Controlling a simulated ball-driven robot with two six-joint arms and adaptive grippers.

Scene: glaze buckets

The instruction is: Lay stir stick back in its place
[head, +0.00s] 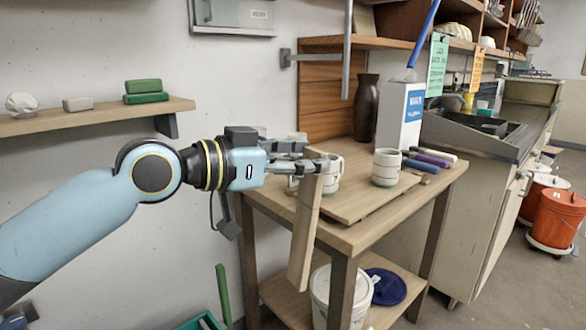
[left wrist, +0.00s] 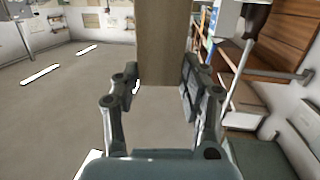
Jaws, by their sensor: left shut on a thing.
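The stir stick (head: 304,235) is a flat, light wooden paddle. It hangs nearly upright, a little tilted, at the near left edge of the wooden table (head: 352,238). My left gripper (head: 312,166) is shut on its upper end. In the left wrist view, the stick (left wrist: 168,42) shows as a broad wooden face between the fingers of the gripper (left wrist: 160,95). The lower end hangs below the tabletop in the head view; I cannot tell whether it touches the table. My right gripper is not in view.
A cup (head: 331,173) stands behind the stick, and another cup (head: 387,167) stands on the wooden board (head: 362,203). A white bucket (head: 340,290) and a blue lid (head: 386,287) are below.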

